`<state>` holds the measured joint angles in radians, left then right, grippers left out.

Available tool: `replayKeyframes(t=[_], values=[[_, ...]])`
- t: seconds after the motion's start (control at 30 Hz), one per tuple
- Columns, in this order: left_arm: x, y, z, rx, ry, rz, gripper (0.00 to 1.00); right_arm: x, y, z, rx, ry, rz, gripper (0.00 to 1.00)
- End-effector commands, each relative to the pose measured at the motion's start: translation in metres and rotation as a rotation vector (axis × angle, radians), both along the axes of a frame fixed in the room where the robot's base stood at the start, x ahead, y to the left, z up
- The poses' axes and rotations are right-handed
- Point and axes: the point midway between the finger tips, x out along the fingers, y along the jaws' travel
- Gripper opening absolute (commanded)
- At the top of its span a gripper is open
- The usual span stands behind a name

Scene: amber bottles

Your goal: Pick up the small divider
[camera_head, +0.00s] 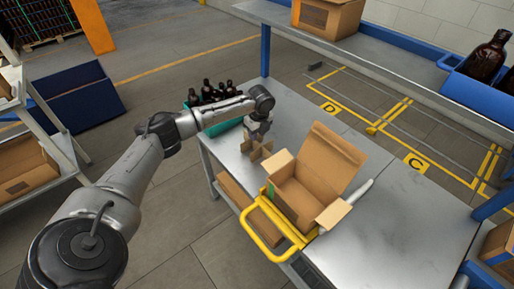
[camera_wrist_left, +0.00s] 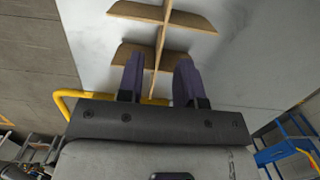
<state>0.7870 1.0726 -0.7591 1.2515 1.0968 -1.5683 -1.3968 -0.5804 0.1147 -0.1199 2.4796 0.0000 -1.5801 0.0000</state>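The small divider (camera_head: 262,153) is made of crossed brown cardboard strips and stands on the grey table, left of the open carton. My left gripper (camera_head: 258,130) is directly above it, pointing down. In the left wrist view, the divider (camera_wrist_left: 166,37) lies ahead of the fingers. The two purple fingers of my left gripper (camera_wrist_left: 158,68) are apart, one on each side of a thin strip, with gaps visible on both sides. The fingertips partly cover the nearer cross strip. My right gripper is not in view.
The open cardboard carton (camera_head: 300,187) stands beside the divider, by a yellow-handled frame (camera_head: 258,232). A green crate (camera_head: 224,127) of dark bottles (camera_head: 212,93) is behind my left gripper. The table (camera_head: 400,225) is clear on the right. A raised shelf (camera_head: 372,50) runs along the back.

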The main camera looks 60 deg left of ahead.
Motion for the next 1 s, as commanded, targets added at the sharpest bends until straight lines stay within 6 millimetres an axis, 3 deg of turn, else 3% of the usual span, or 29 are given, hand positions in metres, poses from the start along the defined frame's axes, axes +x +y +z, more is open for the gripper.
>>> replayKeyframes(t=[0.17,0.5,0.77,1.0], values=[[0.000,-0.001,-0.009,0.000,0.001,0.000,0.33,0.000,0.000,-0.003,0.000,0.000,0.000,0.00],[0.001,0.000,-0.050,0.001,0.001,0.001,0.33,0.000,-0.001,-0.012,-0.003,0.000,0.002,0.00],[0.001,0.001,-0.052,0.001,0.000,0.000,0.33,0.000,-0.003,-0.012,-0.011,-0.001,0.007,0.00],[0.001,0.001,-0.052,0.001,0.000,0.000,0.11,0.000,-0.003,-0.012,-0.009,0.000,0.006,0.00]])
